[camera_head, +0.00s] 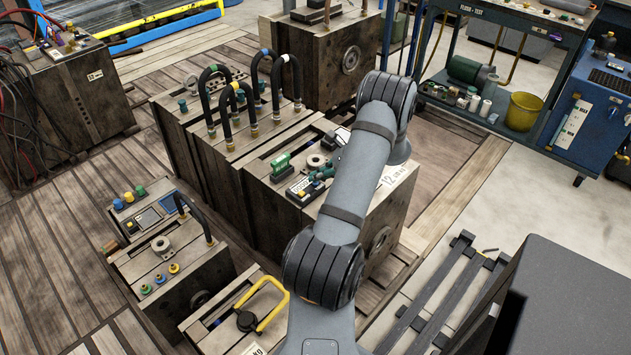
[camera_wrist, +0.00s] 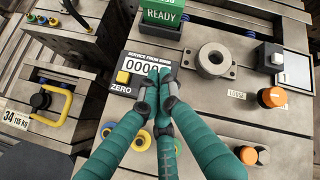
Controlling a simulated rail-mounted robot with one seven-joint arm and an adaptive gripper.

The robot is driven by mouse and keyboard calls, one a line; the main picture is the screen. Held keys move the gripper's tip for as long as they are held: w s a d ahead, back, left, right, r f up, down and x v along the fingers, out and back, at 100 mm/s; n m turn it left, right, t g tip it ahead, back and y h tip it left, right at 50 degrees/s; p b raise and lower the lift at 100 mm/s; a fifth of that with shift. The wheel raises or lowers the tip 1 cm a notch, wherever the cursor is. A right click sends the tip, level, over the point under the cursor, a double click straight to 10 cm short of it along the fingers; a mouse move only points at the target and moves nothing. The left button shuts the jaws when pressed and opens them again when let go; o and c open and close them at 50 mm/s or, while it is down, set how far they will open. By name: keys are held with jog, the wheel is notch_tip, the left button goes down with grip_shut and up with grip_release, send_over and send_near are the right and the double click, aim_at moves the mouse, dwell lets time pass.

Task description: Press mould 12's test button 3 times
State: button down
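Mould 12 (camera_head: 386,212) is a brown steel block marked 12 in the head view, partly behind my arm. In the wrist view its top has a counter (camera_wrist: 137,60) showing zeros, its last digit partly behind my fingers. A yellow button (camera_wrist: 123,77) sits at the counter's lower left, above the word ZERO. A green READY sign (camera_wrist: 160,15) stands behind it. My gripper (camera_wrist: 160,82) has teal fingers with tips together, shut and empty, over the counter's lower right part. Contact cannot be told. I cannot read any label naming a test button; the fingers may hide one.
Orange knobs (camera_wrist: 272,97) lie to the right. Black hoses (camera_head: 276,85) arch over the neighbouring mould. A smaller mould with a yellow handle (camera_head: 266,292) stands at front.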

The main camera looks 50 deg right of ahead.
aim_at(317, 184)
jog(key=shift+r+p, duration=0.35)
jog(key=shift+r, duration=0.35)
jog(key=shift+r, duration=0.1)
jog(key=shift+r+p, duration=1.7)
jog(key=shift+r, duration=0.75)
notch_tip(317, 184, up, 4)
jog(key=m+p, duration=0.1)
jog(key=m, duration=0.3)
jog(key=shift+d+f+m, duration=0.1)
jog(key=shift+d+m, duration=0.05)
jog(key=shift+m, duration=0.25)
jog(key=shift+f, duration=0.15)
